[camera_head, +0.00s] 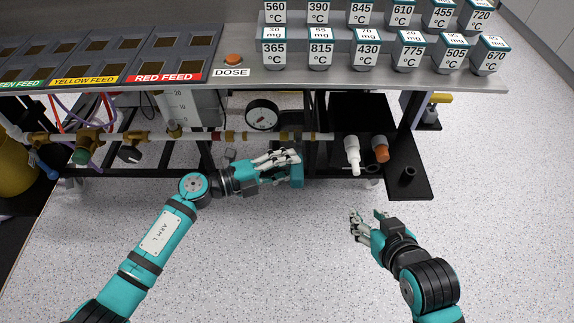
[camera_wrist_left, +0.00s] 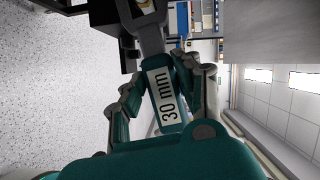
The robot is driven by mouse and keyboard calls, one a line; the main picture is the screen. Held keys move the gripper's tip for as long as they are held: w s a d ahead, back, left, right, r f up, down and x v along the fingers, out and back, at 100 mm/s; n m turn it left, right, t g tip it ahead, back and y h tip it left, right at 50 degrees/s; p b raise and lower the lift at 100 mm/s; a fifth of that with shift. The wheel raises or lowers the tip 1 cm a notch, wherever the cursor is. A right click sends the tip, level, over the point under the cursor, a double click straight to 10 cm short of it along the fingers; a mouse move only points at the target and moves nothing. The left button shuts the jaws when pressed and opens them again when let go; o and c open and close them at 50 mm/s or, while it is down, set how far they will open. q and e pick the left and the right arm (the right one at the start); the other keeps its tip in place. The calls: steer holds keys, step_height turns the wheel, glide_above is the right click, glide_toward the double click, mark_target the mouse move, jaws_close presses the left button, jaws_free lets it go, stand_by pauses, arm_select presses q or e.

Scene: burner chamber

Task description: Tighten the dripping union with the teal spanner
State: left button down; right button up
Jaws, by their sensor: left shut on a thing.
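The teal spanner (camera_head: 297,174) is in my left gripper (camera_head: 280,167), which is shut on it. In the left wrist view the spanner's handle (camera_wrist_left: 164,95) with a white "30 mm" label lies between the fingers, and its grey head (camera_wrist_left: 148,32) points away. The gripper is just below the pipe (camera_head: 262,136) under the bench, right of the middle of its run. Union-like fittings (camera_head: 228,136) sit along this pipe; I cannot tell which one drips. My right gripper (camera_head: 366,222) is open and empty above the floor, right of the left one.
A round gauge (camera_head: 262,115) stands above the pipe. Brass valves (camera_head: 88,142) are at its left end; a white bottle (camera_head: 352,152) and an orange-capped item (camera_head: 380,148) are at its right. The bench edge (camera_head: 300,86) overhangs. The floor in front is clear.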

arm_select(q)
steer(key=shift+w, duration=0.1)
arm_select(e)
steer(key=shift+f, duration=0.1)
arm_select(q)
steer(key=shift+w+f, duration=0.1)
steer(key=shift+w, duration=0.35)
arm_select(e)
steer(key=shift+w+a+r+t, duration=0.25)
steer(key=shift+w+r+t, duration=0.15)
steer(key=shift+r, duration=0.1)
arm_select(q)
steer(key=shift+w, duration=0.1)
arm_select(e)
steer(key=shift+w+r, duration=0.15)
steer(key=shift+r, duration=0.05)
arm_select(q)
steer(key=shift+w, duration=0.2)
arm_select(e)
steer(key=shift+w+a+r+t, duration=0.1)
steer(key=shift+t, duration=0.2)
arm_select(q)
steer(key=shift+w+f+b, duration=0.1)
steer(key=shift+w+b, duration=0.1)
steer(key=shift+b, duration=0.1)
arm_select(e)
steer(key=shift+w+r, duration=0.2)
